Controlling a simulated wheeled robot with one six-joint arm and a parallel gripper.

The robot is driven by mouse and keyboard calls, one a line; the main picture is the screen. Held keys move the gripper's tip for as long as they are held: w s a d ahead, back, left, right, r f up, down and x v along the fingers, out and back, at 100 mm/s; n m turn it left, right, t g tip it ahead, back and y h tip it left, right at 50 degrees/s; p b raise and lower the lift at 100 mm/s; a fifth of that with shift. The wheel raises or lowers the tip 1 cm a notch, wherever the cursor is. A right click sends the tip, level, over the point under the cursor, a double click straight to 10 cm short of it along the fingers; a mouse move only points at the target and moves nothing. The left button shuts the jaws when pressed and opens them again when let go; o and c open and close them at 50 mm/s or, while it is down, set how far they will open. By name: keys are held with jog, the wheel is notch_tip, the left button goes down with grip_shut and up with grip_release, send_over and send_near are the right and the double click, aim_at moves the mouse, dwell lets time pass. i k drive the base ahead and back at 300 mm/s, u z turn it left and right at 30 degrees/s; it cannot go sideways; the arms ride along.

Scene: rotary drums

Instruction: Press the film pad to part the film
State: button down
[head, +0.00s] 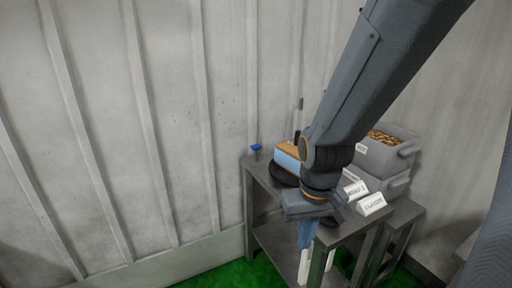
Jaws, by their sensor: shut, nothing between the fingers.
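My gripper (307,240) hangs below my wrist at the front edge of the dark table (262,181), shut and empty. A blue and orange block (287,156) sits on a black round plate (279,173) on the table, partly hidden by my arm. A small blue-topped piece (256,147) stands at the table's back left corner, apart from my gripper. Which part is the film pad, and whether film is on the block, I cannot tell.
Grey bins (397,150), the upper one with brown pieces, stand stacked at the right. White label signs (371,204) stand in front of them. A ribbed pale wall (180,120) rises behind. Green floor (228,275) shows at the lower left of the table.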

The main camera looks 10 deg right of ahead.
aim_at(256, 147)
jog(key=k, duration=0.65)
jog(key=u, duration=0.3)
jog(key=i, duration=0.35)
jog(key=u, duration=0.8)
jog(key=i, duration=2.1)
jog(key=z, duration=0.95)
jog(key=i, duration=0.35)
jog(key=z, duration=0.3)
